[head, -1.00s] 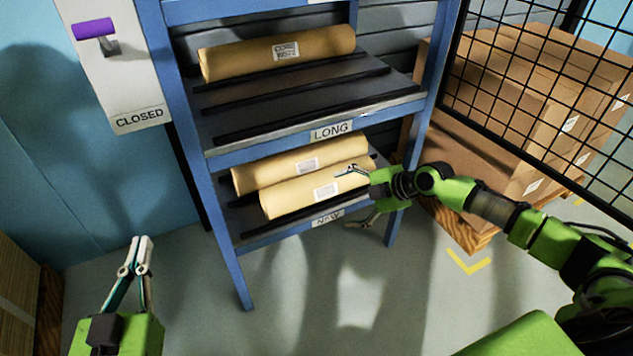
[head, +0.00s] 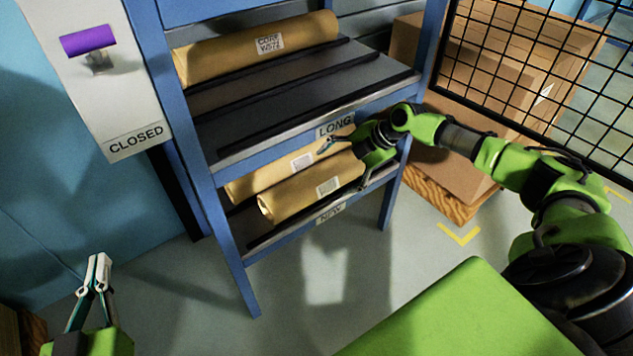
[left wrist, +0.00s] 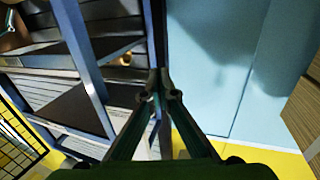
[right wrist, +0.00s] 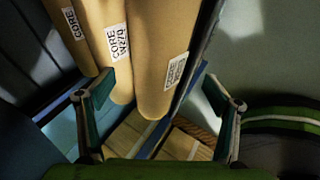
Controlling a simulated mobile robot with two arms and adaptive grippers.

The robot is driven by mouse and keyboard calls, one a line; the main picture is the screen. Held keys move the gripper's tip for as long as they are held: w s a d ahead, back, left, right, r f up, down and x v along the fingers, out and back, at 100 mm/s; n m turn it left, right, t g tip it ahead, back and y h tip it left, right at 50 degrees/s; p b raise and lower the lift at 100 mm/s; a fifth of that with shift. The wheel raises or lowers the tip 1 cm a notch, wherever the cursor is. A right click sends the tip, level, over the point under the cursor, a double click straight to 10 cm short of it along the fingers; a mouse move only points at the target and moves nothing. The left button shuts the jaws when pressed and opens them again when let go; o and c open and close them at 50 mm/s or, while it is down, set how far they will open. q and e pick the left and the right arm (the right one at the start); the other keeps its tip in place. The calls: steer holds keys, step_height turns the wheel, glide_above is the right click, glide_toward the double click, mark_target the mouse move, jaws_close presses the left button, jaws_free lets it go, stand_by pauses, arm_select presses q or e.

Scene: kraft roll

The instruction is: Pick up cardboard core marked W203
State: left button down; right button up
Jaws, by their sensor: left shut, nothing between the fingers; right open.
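Several tan cardboard cores with white labels lie on the blue rack. One core (head: 220,52) is on the upper shelf; its label starts "CORE", with the marking blurred. A rear core (head: 255,184) and a front core (head: 290,197) lie side by side on the lower shelf, labels unreadable; I cannot tell which core is W203. My right gripper (head: 345,166) is open at the right ends of the lower cores. In the right wrist view it (right wrist: 160,92) faces a labelled core (right wrist: 158,50) and a neighbouring core (right wrist: 118,50). My left gripper (head: 98,262) is shut and empty, away from the rack.
The rack's blue front leg (head: 236,245) and the "LONG" shelf edge (head: 290,138) bound the lower shelf. A wire mesh fence (head: 540,70) and stacked cartons (head: 450,165) stand right. A "CLOSED" panel (head: 120,110) with purple handle (head: 88,40) is left. Floor in front is clear.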

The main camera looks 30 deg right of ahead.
mark_target(327, 175)
steer(key=shift+w+a+f, duration=0.15)
steer(key=shift+f, duration=0.05)
steer(key=b+x, duration=0.1)
steer(key=x, duration=0.3)
steer(key=shift+w+b, duration=0.15)
steer(key=shift+b, duration=0.15)
steer(key=shift+w+a+f, duration=0.1)
steer(key=shift+w+f, duration=0.05)
steer(key=c, duration=1.5)
steer(key=shift+c, duration=1)
arm_select(q)
step_height(327, 175, up, 9)
steer(key=s+t+h, duration=0.1)
steer(key=t, duration=0.3)
steer(key=shift+d+f+h, duration=0.15)
steer(key=shift+d+h, duration=0.2)
steer(key=shift+h, duration=0.05)
steer(key=shift+f, duration=0.1)
